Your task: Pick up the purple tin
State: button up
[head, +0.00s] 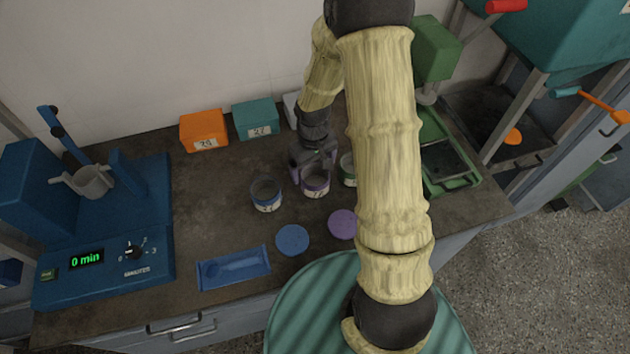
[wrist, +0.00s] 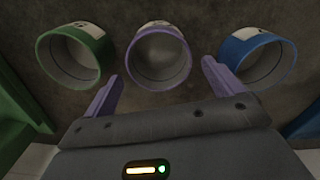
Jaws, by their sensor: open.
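The purple tin (head: 316,187) stands upright and open on the dark bench, with a white number label on its front. In the wrist view the purple tin (wrist: 158,33) lies just beyond my fingertips, centred between them, and looks empty. My gripper (head: 313,168) is open at the tin, pointing down toward the bench. In the wrist view the two purple fingers of my gripper (wrist: 160,70) are apart with nothing held. I cannot tell whether a finger touches the tin. A loose purple lid (head: 342,223) lies on the bench in front.
A blue tin (head: 266,195) stands left of the purple one, and a green tin (head: 348,170) right, partly behind my arm. A blue lid (head: 292,240) and blue tray (head: 233,268) lie in front. Orange (head: 204,130) and teal (head: 255,119) boxes stand at the back.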

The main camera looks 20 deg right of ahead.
aim_at(314, 184)
jog(key=shift+f+p, duration=0.3)
jog(key=shift+f, duration=2.35)
jog(key=shift+s, duration=0.1)
jog(key=shift+c, duration=0.4)
jog(key=c, duration=1)
